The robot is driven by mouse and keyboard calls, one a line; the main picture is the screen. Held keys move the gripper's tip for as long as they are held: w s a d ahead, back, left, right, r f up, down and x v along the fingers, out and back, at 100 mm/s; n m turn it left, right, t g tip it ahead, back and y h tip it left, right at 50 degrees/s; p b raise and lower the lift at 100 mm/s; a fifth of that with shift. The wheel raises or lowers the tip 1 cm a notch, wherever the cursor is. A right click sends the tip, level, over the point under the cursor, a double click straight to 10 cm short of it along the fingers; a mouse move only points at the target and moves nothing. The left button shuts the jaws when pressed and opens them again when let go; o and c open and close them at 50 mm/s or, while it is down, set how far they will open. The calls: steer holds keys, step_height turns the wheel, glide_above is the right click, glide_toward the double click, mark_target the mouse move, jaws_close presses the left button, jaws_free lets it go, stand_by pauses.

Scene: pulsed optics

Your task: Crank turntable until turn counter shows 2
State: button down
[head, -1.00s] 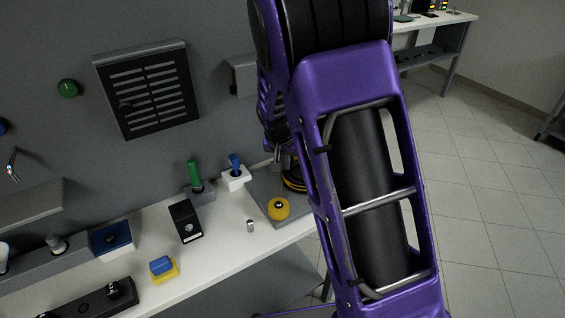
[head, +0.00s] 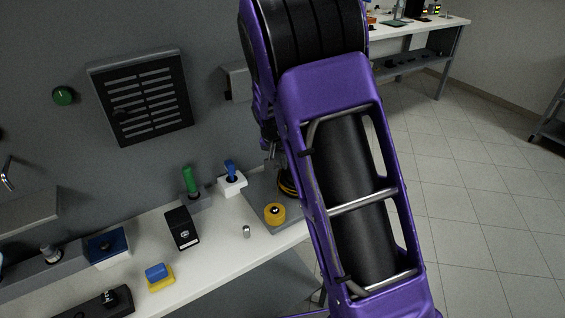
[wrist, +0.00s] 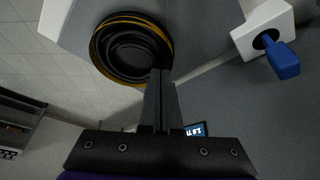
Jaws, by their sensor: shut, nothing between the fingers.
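The turntable, a dark round disc with a yellow rim (wrist: 110,28), shows at the top of the wrist view. In the head view only a sliver of the turntable (head: 287,188) shows beside my arm. My gripper (wrist: 160,74) is shut and empty, its fingertips overlapping the turntable's near edge in the wrist view. I cannot tell whether they touch it. A small lit display (wrist: 196,129) shows just beyond the gripper body. Its digits are small, inverted and partly hidden, so I cannot read them. No crank handle is clearly visible.
A grey plate (head: 258,194) holds a yellow knob (head: 274,213). Left of it stand a white block with a blue lever (head: 231,172), a green-handled switch (head: 189,181) and a black box (head: 182,229). A small metal cylinder (head: 246,231) stands nearby. Floor is open at right.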

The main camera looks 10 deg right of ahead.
steer(key=shift+w+a+m, duration=0.1)
steer(key=shift+w+m, duration=0.25)
steer(key=shift+m, duration=0.35)
steer(key=shift+w+m+g+h+p, duration=0.3)
steer(key=shift+m+h, duration=0.1)
steer(key=shift+m, duration=0.1)
steer(key=m, duration=0.1)
steer(key=w+m+p, duration=0.1)
steer(key=m, duration=0.1)
steer(key=shift+w+g+h, duration=0.25)
steer(key=shift+g+h, duration=0.15)
steer(key=shift+w+d+m+g, duration=0.3)
steer(key=shift+w+d+m, duration=0.1)
steer(key=shift+m, duration=0.6)
steer(key=shift+w, duration=0.15)
steer(key=shift+w+d+p, duration=0.1)
steer(key=shift+w+p, duration=0.05)
steer(key=shift+p, duration=0.15)
